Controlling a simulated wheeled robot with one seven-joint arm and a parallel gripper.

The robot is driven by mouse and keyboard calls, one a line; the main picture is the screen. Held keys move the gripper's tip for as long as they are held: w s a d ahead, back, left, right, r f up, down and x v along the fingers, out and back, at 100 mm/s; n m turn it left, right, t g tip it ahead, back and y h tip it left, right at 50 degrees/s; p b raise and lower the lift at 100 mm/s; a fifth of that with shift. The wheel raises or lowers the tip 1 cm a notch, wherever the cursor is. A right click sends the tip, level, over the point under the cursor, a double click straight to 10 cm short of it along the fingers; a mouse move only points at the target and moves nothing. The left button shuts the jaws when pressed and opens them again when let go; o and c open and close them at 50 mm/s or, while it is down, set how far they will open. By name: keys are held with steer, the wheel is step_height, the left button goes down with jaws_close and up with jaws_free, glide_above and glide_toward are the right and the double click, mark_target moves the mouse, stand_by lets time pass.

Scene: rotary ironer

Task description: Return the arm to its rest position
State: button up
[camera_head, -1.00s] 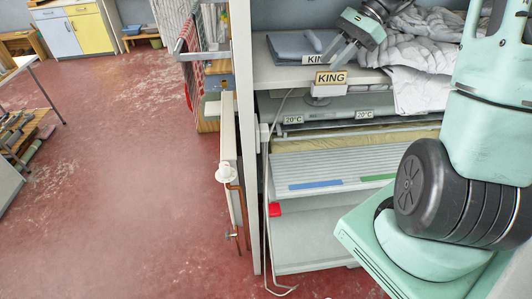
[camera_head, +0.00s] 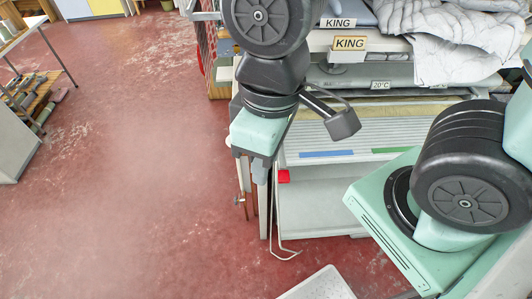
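My arm is folded up in front of me, with black wrist joints and a mint gripper body. My gripper (camera_head: 262,172) points downward over the floor, left of the ironer (camera_head: 340,205). Its mint body hides most of the fingers, so I cannot tell whether they are open or shut. No held item shows. A dark wrist part on a bracket sticks out to the right and covers part of the ironer front.
Grey folded cloth (camera_head: 345,12) and crumpled whitish linen (camera_head: 455,45) lie on the shelf by the KING labels (camera_head: 349,43). A white tray (camera_head: 318,286) stands at the bottom edge. Red floor (camera_head: 130,190) on the left is clear. A shelf (camera_head: 35,105) with rolls stands far left.

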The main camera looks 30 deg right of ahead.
step_height(320, 180, down, 6)
steer(key=b, duration=0.6)
steer(key=shift+f, duration=0.2)
stand_by(0.6)
